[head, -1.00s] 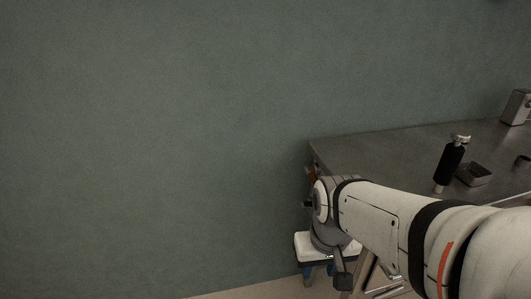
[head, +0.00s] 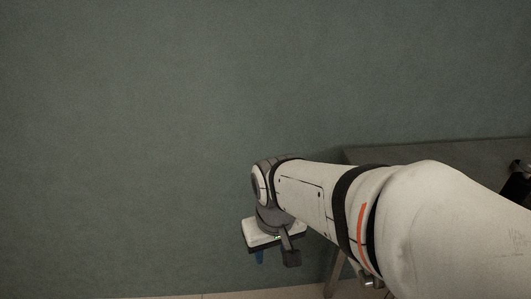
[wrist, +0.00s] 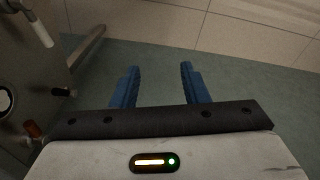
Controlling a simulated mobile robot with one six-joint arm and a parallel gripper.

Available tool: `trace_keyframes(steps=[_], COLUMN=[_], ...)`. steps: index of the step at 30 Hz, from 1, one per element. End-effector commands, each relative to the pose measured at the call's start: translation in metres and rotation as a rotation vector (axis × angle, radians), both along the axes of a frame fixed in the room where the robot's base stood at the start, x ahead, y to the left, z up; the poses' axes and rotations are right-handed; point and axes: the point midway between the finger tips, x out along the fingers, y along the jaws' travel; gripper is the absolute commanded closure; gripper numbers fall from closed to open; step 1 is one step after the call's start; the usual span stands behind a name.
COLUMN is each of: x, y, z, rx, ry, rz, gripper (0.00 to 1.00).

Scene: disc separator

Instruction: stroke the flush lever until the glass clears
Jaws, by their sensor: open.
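My gripper (wrist: 159,68) shows in the wrist view with its two blue fingers wide apart and nothing between them. I cannot pick out the flush lever or the glass for certain in either view. Along the left of the wrist view are a white rod (wrist: 38,30), a small black knob (wrist: 63,92) and an orange-brown piece (wrist: 33,130); I cannot tell which is the lever. My gripper is apart from all of them.
A grey metal bench (head: 420,151) stands at the right of the head view, largely hidden by my arm. A dark object (head: 519,180) shows at the right edge. The green wall (head: 130,130) fills the left. Tiled floor (wrist: 240,35) shows in the wrist view.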

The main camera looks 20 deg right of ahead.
Motion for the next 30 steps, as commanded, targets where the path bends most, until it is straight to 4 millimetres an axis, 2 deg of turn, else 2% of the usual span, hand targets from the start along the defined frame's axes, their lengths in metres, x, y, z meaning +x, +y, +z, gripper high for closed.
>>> trace_keyframes(steps=[3, 5, 11, 16, 20, 24, 30], x=[-0.001, -0.001, -0.003, 0.008, 0.028, 0.059, 0.104], y=[-0.008, -0.005, -0.056, -0.106, -0.138, -0.163, -0.178], z=[-0.009, -0.017, -0.051, -0.07, -0.083, -0.101, -0.132], rx=[-0.041, -0.088, -0.362, -0.652, -0.886, -1.135, -1.404], ry=[0.058, 0.114, 0.393, 0.596, 0.697, 0.746, 0.711], rz=[0.004, 0.005, 0.039, 0.101, 0.174, 0.282, 0.445], gripper=[0.59, 0.59, 0.59, 0.59, 0.59, 0.59, 0.59])
